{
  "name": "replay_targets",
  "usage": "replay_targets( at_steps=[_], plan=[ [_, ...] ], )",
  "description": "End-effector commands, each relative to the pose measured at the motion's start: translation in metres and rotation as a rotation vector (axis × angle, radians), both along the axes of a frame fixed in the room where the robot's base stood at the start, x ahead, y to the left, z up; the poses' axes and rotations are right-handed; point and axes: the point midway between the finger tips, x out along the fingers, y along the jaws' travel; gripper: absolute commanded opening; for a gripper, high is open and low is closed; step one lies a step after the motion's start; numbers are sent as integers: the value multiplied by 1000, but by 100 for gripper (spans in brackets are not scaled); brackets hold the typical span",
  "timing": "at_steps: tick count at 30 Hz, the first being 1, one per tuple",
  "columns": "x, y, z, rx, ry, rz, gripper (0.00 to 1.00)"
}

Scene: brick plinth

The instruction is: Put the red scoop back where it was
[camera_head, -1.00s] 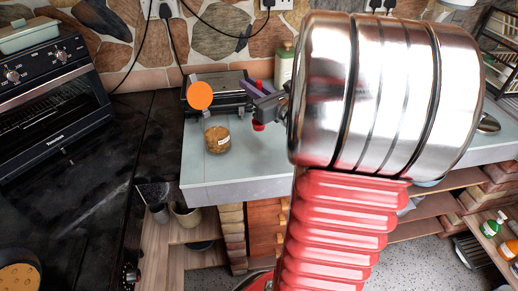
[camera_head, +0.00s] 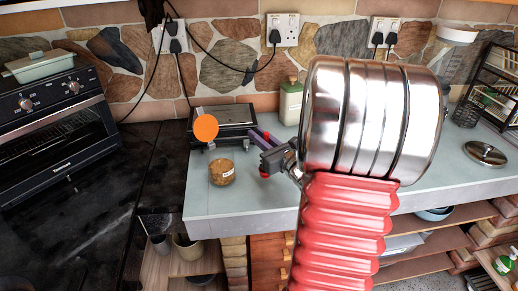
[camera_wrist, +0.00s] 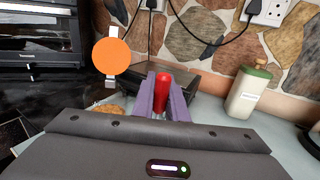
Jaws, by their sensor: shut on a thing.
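My gripper (camera_wrist: 162,98) has two purple fingers shut on the red scoop (camera_wrist: 164,80), which points away from me between them in the wrist view. In the head view my gripper (camera_head: 261,138) is above the pale counter (camera_head: 240,196), near its left end. Only small red bits of the scoop show there, so its full shape is hidden. I cannot tell its exact height above the counter.
An orange disc (camera_head: 206,127) is in front of a dark flat appliance (camera_head: 236,115). A cream bottle (camera_head: 290,103) stands behind. A black oven (camera_head: 52,120) is left; a lid (camera_head: 485,153) lies right.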

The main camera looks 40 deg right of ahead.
Motion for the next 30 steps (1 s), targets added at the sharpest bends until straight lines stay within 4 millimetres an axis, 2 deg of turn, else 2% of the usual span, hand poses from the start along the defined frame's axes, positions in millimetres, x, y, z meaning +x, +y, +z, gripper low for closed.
replay_targets(
  at_steps=[11, 22, 30],
  plan=[
    [0, -1, -3, 0, 0, -1, 0],
    [0, -1, -38, 1, 1, -2, 0],
    [-1, -1, -42, -2, -1, -3, 0]
  ],
)
